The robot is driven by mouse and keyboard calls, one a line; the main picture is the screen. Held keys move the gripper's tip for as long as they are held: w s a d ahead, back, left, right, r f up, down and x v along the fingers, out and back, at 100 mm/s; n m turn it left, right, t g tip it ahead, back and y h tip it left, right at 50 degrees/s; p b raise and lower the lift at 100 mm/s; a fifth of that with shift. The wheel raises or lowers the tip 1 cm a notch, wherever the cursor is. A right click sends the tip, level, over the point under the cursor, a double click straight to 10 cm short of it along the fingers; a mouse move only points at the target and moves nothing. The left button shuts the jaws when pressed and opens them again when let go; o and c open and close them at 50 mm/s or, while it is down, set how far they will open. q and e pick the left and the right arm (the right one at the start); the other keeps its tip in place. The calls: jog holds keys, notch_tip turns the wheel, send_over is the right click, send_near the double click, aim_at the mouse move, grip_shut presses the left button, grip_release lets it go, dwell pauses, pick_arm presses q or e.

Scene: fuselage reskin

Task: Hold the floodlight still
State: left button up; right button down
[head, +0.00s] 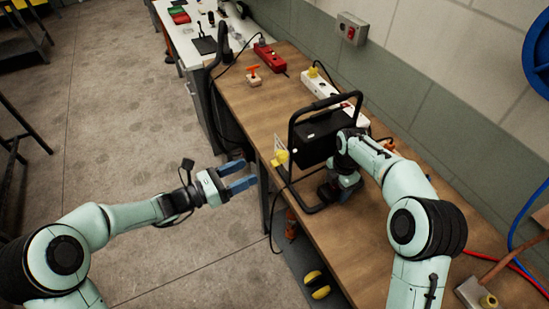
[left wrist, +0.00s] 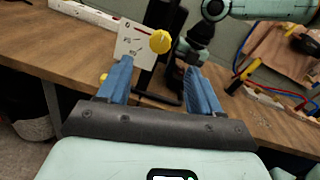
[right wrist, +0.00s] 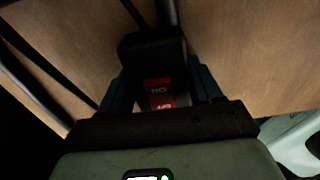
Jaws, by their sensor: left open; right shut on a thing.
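The floodlight (head: 318,138) is a black lamp in a black tubular frame, standing upright on the wooden bench. My right gripper (head: 338,192) is low at its near side. In the right wrist view it is shut on a black block with a red switch (right wrist: 158,92), which appears to be part of the floodlight. My left gripper (head: 243,176) is open and empty, left of the floodlight and off the bench edge. In the left wrist view, a yellow knob (left wrist: 160,41) and a white printed plate (left wrist: 133,42) show beyond the open fingers.
The wooden bench (head: 240,98) runs along the wall. A dark cable hangs over the front edge.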

aim_at(277, 157)
pick_arm(q)
jog(key=x, duration=1)
jog(key=shift+d, duration=0.1)
jog(key=c, duration=1.1)
